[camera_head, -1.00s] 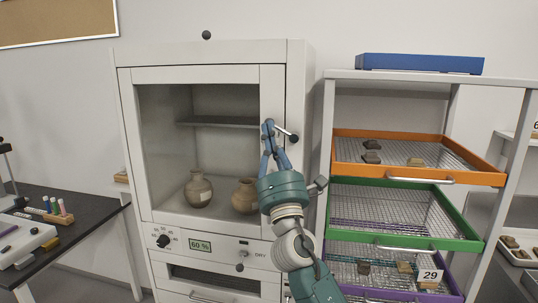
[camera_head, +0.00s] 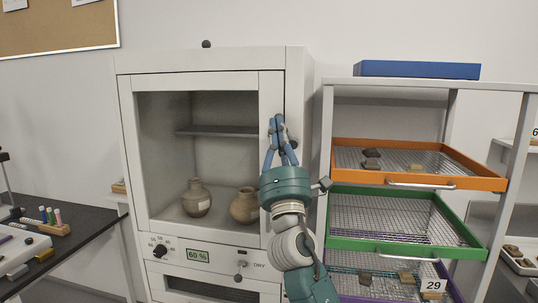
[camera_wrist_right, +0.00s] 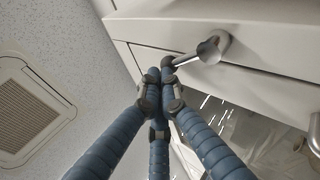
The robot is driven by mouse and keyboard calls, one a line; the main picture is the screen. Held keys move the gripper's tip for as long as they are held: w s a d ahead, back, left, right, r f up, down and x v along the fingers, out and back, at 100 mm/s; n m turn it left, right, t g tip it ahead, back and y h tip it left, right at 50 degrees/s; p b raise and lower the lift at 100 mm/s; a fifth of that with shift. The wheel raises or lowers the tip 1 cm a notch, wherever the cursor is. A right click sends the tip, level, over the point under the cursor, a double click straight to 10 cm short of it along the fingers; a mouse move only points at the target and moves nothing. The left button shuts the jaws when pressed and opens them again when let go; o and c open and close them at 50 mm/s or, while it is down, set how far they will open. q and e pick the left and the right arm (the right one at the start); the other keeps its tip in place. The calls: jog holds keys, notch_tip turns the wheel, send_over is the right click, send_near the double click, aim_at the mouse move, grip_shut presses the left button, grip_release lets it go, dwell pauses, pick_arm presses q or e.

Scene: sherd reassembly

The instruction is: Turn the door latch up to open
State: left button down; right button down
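The drying cabinet's glazed door (camera_head: 141,160) is closed. Its latch is mostly hidden behind my right gripper (camera_head: 278,120) in the head view. In the right wrist view the latch (camera_wrist_right: 209,49) shows as a silver lever with a round hub and a dark knobbed end. My right gripper (camera_wrist_right: 160,75) has its blue fingers drawn together, tips next to the lever's dark end. I see nothing clearly held between them; whether they touch the knob I cannot tell. My left gripper is not in view.
A rack stands right of the cabinet, with an orange tray (camera_head: 475,183), a green tray (camera_head: 345,240) and a purple tray below. Two clay jars (camera_head: 196,198) (camera_head: 245,205) stand inside the cabinet. A dark table (camera_head: 85,228) is at the left.

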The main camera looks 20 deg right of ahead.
jog(key=shift+s+d+r, duration=0.35)
jog(key=shift+d+r, duration=0.05)
jog(key=shift+r, duration=0.3)
jog(key=shift+d, duration=0.1)
dwell(0.9)
jog(key=shift+s, duration=0.1)
jog(key=v, duration=1.2)
jog(key=shift+f, duration=0.4)
